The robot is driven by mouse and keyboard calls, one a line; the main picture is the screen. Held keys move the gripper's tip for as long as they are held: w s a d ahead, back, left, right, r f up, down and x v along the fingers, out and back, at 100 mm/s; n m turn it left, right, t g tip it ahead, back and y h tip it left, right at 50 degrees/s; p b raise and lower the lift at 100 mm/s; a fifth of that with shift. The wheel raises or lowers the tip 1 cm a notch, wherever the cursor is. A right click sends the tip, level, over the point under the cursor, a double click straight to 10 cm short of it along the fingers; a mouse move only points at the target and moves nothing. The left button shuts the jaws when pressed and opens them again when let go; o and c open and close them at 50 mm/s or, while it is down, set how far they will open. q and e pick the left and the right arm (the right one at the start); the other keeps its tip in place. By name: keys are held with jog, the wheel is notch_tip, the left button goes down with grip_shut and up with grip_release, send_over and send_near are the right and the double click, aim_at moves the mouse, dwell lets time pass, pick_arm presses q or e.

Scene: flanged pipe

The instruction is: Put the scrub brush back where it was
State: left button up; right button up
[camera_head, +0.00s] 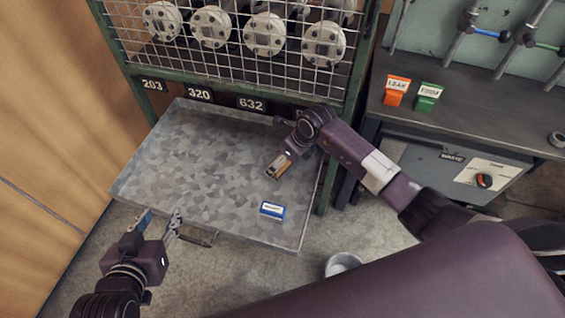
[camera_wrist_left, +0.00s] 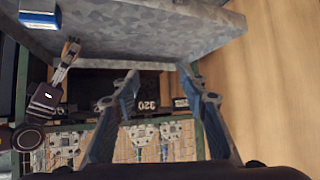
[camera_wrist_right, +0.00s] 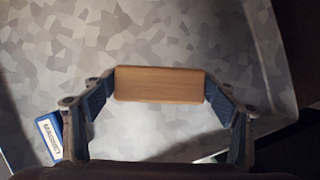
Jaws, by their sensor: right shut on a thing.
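The scrub brush shows as a wooden block (camera_wrist_right: 160,84) in the right wrist view. My right gripper (camera_head: 278,169) is shut on it, with one finger at each end, over the right part of the grey metal drawer tray (camera_head: 190,165). The brush's bristles are hidden, and I cannot tell whether it touches the tray. My left gripper (camera_head: 162,217) is open and empty in front of the tray's front left edge. Its spread fingers also show in the left wrist view (camera_wrist_left: 158,85).
A blue and white box labelled magnet (camera_head: 272,210) lies on the tray's front right. Behind stands a mesh cage (camera_head: 240,50) with flanged pipes. A bench (camera_head: 460,110) at right carries an orange block (camera_head: 396,90) and a green block (camera_head: 426,97). A bucket (camera_head: 342,264) is on the floor.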

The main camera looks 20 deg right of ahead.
pick_arm(q)
jog(key=shift+w+d+r+t, duration=0.25)
jog(key=shift+w+r+t, duration=0.15)
jog(key=shift+w+r, duration=0.3)
pick_arm(e)
jog(key=shift+f, duration=0.45)
pick_arm(q)
jog(key=shift+r, duration=0.1)
pick_arm(e)
jog(key=shift+f, duration=0.1)
jog(key=o, duration=1.1)
pick_arm(q)
jog(key=shift+d+r, duration=0.1)
jog(key=shift+r, duration=0.05)
pick_arm(e)
jog(key=shift+o, duration=0.2)
